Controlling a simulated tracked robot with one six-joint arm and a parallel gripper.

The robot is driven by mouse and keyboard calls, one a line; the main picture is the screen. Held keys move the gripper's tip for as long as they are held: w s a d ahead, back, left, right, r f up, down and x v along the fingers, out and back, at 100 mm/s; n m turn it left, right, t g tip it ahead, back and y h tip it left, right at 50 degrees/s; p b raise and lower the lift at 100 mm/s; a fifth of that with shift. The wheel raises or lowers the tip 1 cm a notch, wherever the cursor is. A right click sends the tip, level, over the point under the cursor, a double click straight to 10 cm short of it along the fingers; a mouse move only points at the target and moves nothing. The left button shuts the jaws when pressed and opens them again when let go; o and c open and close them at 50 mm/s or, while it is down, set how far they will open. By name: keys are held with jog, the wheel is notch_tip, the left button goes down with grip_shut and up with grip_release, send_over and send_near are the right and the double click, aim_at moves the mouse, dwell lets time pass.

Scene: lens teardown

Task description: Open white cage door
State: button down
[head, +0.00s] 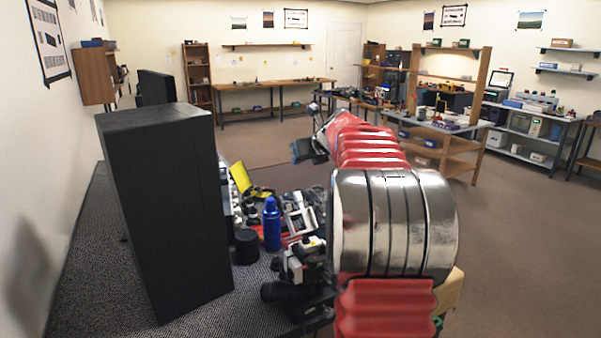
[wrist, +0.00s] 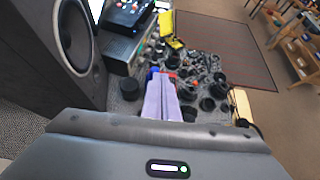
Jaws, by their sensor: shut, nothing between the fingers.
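A small white frame (head: 300,220) stands among the clutter on the grey table, beside a blue bottle (head: 271,224). It may be the white cage; I cannot make out a door on it or tell whether one is open. My gripper (head: 301,151) is at the end of the red-sleeved arm, raised above the table and apart from the frame. In the wrist view, the two pale fingers of my gripper (wrist: 160,96) are together and hold nothing. They hide part of the table behind them, and I cannot pick out the white frame there.
A tall black speaker (head: 165,210) stands on the left of the table; its round cone (wrist: 73,33) shows in the wrist view. A yellow case (head: 240,179), a black cylinder (head: 246,246) and several dark lens parts (wrist: 205,85) crowd the table. Open floor lies to the right.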

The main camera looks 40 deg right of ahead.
jog(key=r, duration=0.1)
jog(key=w, duration=0.1)
jog(key=r, duration=0.1)
jog(key=shift+w+d+r, duration=0.15)
jog(key=shift+d+r, duration=0.1)
jog(key=shift+r, duration=0.05)
jog(key=s+a+f+n+g+y, duration=0.1)
jog(key=s+a+n, duration=0.4)
jog(key=a, duration=0.5)
jog(key=s+a+f+n+g+y, duration=0.1)
jog(key=s+a+n, duration=0.2)
jog(key=a+n, duration=0.5)
jog(key=s+a+f+n+g+y, duration=0.1)
jog(key=s+a+n, duration=0.35)
jog(key=a, duration=0.65)
jog(key=s+a+f+n+g, duration=0.1)
jog(key=s+a+f+n, duration=0.5)
jog(key=s+n, duration=0.4)
jog(key=s+a+f+n+g, duration=0.1)
jog(key=s+a+f+n, duration=0.6)
jog(key=s+n, duration=0.4)
jog(key=shift+s+a+f+h, duration=0.25)
jog(key=shift+s+f+h, duration=0.1)
jog(key=shift+s, duration=0.4)
